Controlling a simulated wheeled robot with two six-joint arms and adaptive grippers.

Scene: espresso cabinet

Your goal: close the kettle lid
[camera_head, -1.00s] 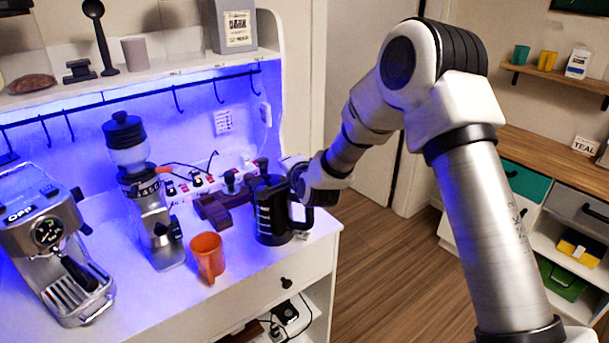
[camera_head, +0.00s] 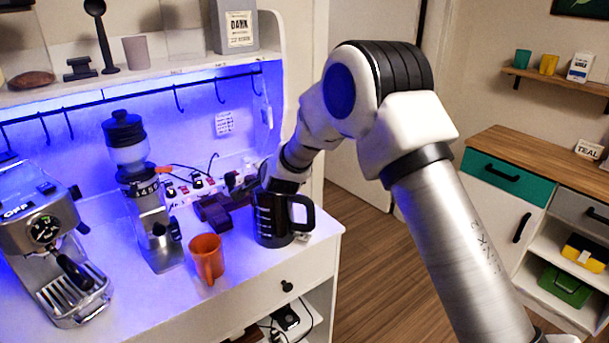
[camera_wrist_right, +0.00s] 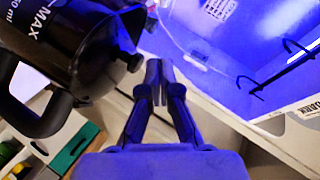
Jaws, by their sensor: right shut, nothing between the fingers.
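The black kettle (camera_head: 272,220) stands upright near the right edge of the white counter, its handle toward the right. In the right wrist view the kettle (camera_wrist_right: 62,40) fills the upper left, with a dark knob-like part beside the fingers. I cannot tell the lid's angle. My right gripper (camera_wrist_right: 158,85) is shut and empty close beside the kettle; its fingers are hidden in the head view. My left gripper is not in view.
An orange mug (camera_head: 207,258) stands left of the kettle. A grinder (camera_head: 150,215) and an espresso machine (camera_head: 50,240) stand further left. A dark box-like item (camera_head: 215,212) and power plugs lie behind. A rail with hooks (camera_head: 180,95) runs above the counter.

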